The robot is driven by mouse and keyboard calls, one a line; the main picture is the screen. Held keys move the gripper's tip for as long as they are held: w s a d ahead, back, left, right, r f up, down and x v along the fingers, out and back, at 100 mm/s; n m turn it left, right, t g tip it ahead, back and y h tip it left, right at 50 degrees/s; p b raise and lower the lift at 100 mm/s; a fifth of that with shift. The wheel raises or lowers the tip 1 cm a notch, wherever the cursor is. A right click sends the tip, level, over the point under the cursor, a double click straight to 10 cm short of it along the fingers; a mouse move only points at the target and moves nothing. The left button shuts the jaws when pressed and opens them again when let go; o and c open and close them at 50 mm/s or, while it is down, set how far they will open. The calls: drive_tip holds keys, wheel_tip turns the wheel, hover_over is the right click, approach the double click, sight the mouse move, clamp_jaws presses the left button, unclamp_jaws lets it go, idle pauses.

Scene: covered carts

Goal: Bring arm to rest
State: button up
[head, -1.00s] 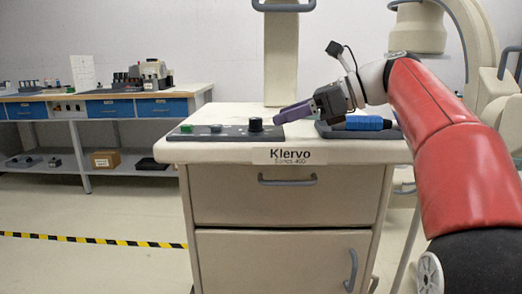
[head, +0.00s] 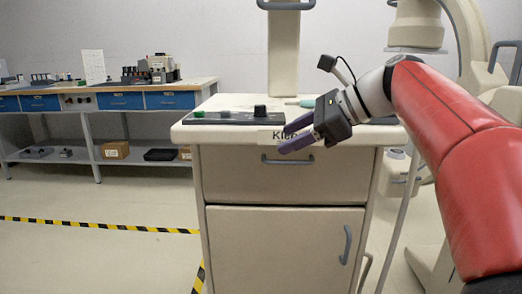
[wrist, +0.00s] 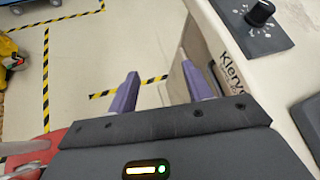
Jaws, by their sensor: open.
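My gripper (head: 290,138) has purple fingers and sits at the end of my red arm, in front of the cart's front edge. Its fingers point left and down before the drawer of the beige cart (head: 285,245). In the wrist view the two fingers (wrist: 160,90) are apart with only floor and the cart's side between and around them, so the gripper is open and empty. In the head view the gripper covers part of the cart's name label.
A control panel with a black knob (head: 260,112) and a green button (head: 198,114) lies on the cart top. A workbench (head: 110,100) with blue drawers stands at the back left. Yellow-black tape (head: 100,224) marks the open floor at left.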

drive_tip(key=s+d+f+n+h, duration=0.3)
drive_tip(key=s+f+n, duration=0.3)
drive_tip(key=f, duration=0.3)
drive_tip(key=s+d+f+n+h, duration=0.3)
drive_tip(key=s+f+n, duration=0.3)
drive_tip(key=s+f, duration=0.2)
drive_tip(key=s+d+f+n+t+h, duration=0.1)
drive_tip(key=s+d+f+n+h, duration=0.2)
drive_tip(key=s+f+n, duration=0.3)
wheel_tip(320, 180, down, 5)
drive_tip(key=shift+s+r+n+h, duration=0.15)
drive_tip(key=shift+s+n+h, duration=0.25)
drive_tip(key=shift+s+h, duration=0.45)
